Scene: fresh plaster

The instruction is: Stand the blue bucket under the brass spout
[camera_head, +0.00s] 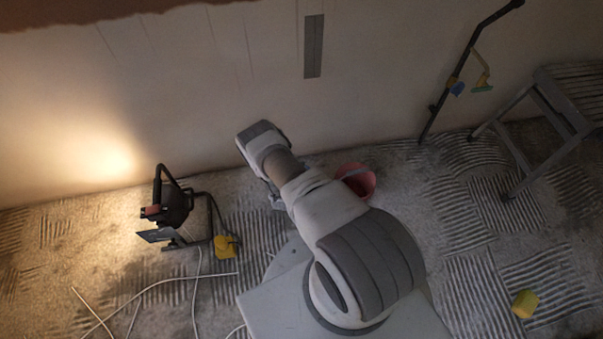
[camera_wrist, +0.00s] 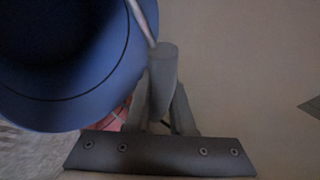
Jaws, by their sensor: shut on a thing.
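The blue bucket (camera_wrist: 98,108) fills the upper left of the wrist view, its round rim and dark inside facing the camera. A thin pale wire handle runs from it to a grey cylindrical grip (camera_wrist: 163,62). My gripper (camera_wrist: 164,108) is shut on this handle grip, so the bucket hangs beside the fingers. In the head view my arm reaches toward the wall, and it hides the gripper and the blue bucket. I cannot make out a brass spout in either view.
A pink bucket (camera_head: 357,180) stands on the floor right of my arm. A work lamp (camera_head: 175,205) with trailing white cables (camera_head: 160,283) is at left. A leaning pole (camera_head: 450,85), a grey trestle (camera_head: 550,115) and a yellow block (camera_head: 525,303) are at right. A grey strip (camera_head: 313,48) is on the wall.

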